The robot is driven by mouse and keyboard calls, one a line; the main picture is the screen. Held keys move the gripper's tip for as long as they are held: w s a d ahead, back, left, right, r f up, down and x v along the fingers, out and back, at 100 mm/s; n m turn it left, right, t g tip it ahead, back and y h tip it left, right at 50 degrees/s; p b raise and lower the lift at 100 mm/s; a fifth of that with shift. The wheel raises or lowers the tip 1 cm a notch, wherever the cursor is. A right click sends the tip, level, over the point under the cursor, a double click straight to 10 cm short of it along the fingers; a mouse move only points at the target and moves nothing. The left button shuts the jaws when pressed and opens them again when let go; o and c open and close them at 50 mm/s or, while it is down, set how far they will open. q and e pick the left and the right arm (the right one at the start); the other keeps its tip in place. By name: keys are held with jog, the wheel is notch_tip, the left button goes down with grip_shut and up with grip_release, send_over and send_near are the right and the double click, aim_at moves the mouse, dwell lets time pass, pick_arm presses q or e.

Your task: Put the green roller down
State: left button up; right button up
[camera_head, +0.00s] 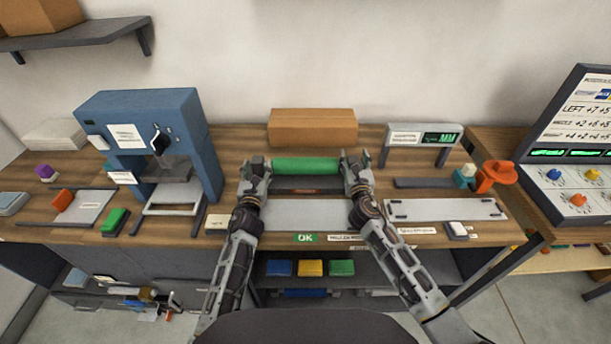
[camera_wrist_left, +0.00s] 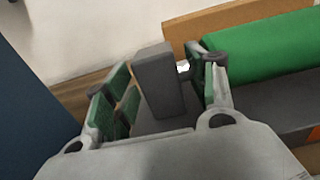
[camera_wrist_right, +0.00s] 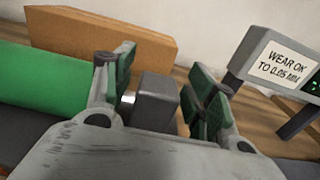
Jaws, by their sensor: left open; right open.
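The green roller (camera_head: 307,166) lies level, left to right, at the middle of the bench, just above a dark grey base (camera_head: 306,182). Whether it touches the base is not clear. My left gripper (camera_head: 255,166) is open at its left end. In the left wrist view a dark grey end block (camera_wrist_left: 158,82) stands between the spread fingers, joined to the roller (camera_wrist_left: 270,52) by a short metal pin. My right gripper (camera_head: 354,168) is open at the right end, its fingers (camera_wrist_right: 166,85) either side of a similar end block (camera_wrist_right: 155,101).
A cardboard box (camera_head: 313,127) stands behind the roller. A blue press (camera_head: 150,130) is to the left, a wear gauge (camera_head: 424,136) to the right. A pale plate (camera_head: 305,213) lies in front, a white tray (camera_head: 445,209) to its right. An orange item (camera_head: 496,176) sits farther right.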

pick_arm(q)
jog(key=shift+s, duration=3.1)
pick_arm(e)
jog(key=shift+s, duration=0.1)
jog(key=shift+s, duration=5.95)
pick_arm(q)
jog(key=shift+r, duration=0.1)
notch_tip(320, 180, up, 9)
jog(key=p, duration=0.9)
pick_arm(e)
notch_tip(320, 180, up, 9)
pick_arm(q)
jog(key=shift+r+p, duration=0.5)
jog(key=shift+p, duration=0.05)
pick_arm(e)
jog(key=shift+r, duration=0.55)
